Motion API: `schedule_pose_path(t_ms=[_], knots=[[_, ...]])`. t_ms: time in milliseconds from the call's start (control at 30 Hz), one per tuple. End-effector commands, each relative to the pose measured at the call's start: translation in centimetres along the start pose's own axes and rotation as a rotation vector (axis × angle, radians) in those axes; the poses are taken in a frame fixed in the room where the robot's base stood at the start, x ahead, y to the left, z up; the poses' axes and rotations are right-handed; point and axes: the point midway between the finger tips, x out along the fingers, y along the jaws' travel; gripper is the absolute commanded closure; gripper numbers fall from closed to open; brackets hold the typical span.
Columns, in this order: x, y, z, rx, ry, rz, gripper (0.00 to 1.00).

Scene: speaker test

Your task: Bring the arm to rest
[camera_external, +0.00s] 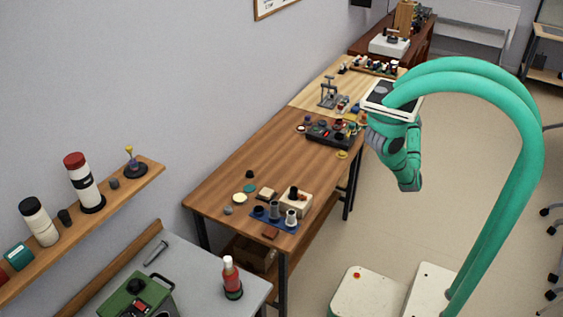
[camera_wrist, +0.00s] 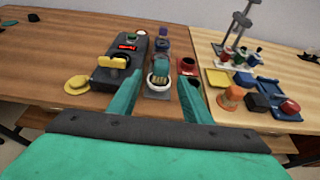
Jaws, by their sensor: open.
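My gripper (camera_wrist: 157,98) shows in the wrist view with its two teal fingers apart, and nothing is held between them. The fingers point toward the wooden workbench (camera_wrist: 40,70). Beyond their tips, a small white-rimmed part with a green top (camera_wrist: 160,68) stands on a grey piece. My arm (camera_external: 405,160) shows in the external view, folded beside the far part of the bench. The gripper itself cannot be made out there.
A dark device with a red display (camera_wrist: 128,48) lies left of the fingers, with a yellow disc (camera_wrist: 77,82) beside it. A blue tray (camera_wrist: 278,98) and a grey stand (camera_wrist: 240,25) are at right. Open floor (camera_external: 470,150) lies right of the bench.

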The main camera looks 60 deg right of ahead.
Motion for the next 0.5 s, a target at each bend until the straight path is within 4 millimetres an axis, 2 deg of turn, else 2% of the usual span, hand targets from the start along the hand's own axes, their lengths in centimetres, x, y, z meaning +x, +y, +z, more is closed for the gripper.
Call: schedule_pose_path(t_ms=[67,167,200,300,400,500], knots=[[2.1,1.3,1.3,0.017,-0.056,0.021,0.55],[5.7,3.9,4.2,0.065,-0.184,0.059,0.55],[7.2,5.4,5.6,0.096,-0.249,0.079,0.55],[10.3,9.2,9.2,0.192,-0.416,0.134,0.55],[12.3,12.8,12.1,0.305,-0.568,0.191,0.55],[13.4,16.3,14.3,0.434,-0.704,0.252,0.55]])
